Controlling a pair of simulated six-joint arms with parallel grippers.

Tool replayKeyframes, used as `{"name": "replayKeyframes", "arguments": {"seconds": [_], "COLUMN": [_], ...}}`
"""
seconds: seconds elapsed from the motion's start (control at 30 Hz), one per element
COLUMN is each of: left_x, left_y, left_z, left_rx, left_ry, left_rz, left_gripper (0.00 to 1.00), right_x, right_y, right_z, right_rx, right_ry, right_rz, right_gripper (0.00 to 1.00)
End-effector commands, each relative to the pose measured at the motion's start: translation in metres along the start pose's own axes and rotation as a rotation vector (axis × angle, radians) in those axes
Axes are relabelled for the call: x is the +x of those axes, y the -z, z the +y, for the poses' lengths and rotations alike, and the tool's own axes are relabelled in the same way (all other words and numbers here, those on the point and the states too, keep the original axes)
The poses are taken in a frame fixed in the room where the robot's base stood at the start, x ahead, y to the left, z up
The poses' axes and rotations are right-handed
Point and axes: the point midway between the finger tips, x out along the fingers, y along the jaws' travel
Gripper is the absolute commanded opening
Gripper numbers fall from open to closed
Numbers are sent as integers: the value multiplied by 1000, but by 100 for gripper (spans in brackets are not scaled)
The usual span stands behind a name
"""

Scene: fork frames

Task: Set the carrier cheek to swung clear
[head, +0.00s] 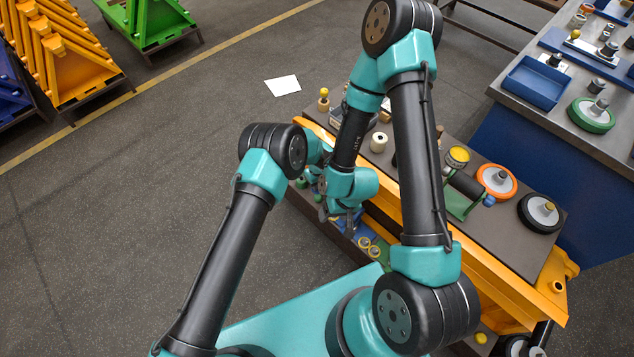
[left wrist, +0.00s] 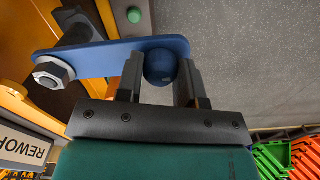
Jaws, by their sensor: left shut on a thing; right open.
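The carrier cheek, which I take to be the flat blue arm (left wrist: 105,58), shows in the left wrist view with a blue ball knob (left wrist: 160,67) at one end. A hex nut on a bolt (left wrist: 52,72) sits at its other end. My left gripper (left wrist: 160,85) is shut on the ball knob, one finger on each side. In the head view, my left gripper is mostly hidden among the arm links. My right gripper (head: 347,222) is open beside the orange frame's near side, partly blocked by its own wrist. I cannot make out the cheek clearly in the head view.
An orange frame with a dark top (head: 505,235) carries an orange-rimmed wheel (head: 497,180) and a black wheel (head: 540,213). A blue bench (head: 560,135) with a blue tray (head: 535,83) stands at the right. A green ball (left wrist: 133,14) shows beyond the cheek.

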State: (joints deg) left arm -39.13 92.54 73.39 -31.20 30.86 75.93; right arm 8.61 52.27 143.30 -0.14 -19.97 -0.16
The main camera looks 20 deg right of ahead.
Motion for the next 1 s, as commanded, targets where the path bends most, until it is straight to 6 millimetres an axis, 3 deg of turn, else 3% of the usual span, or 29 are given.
{"name": "replayKeyframes", "arguments": {"seconds": [0.03,0.07,0.3,0.67,0.87,1.0], "left_x": [0,0,0,-4,-26,-50], "left_y": [0,0,0,0,0,1], "left_z": [0,0,0,0,0,1], "left_rx": [0,0,1,2,3,2], "left_ry": [0,0,0,0,-1,-2], "left_rz": [0,0,0,1,2,2], "left_gripper": [0,37,60,60,60,60], "right_x": [0,0,0,0,0,0], "right_y": [0,0,0,0,0,0], "right_z": [0,0,0,0,0,0], "right_rx": [0,0,0,0,0,0], "right_ry": [0,0,0,0,0,0], "right_rz": [0,0,0,0,0,0], "right_gripper": [68,68,68,68,68,68]}}
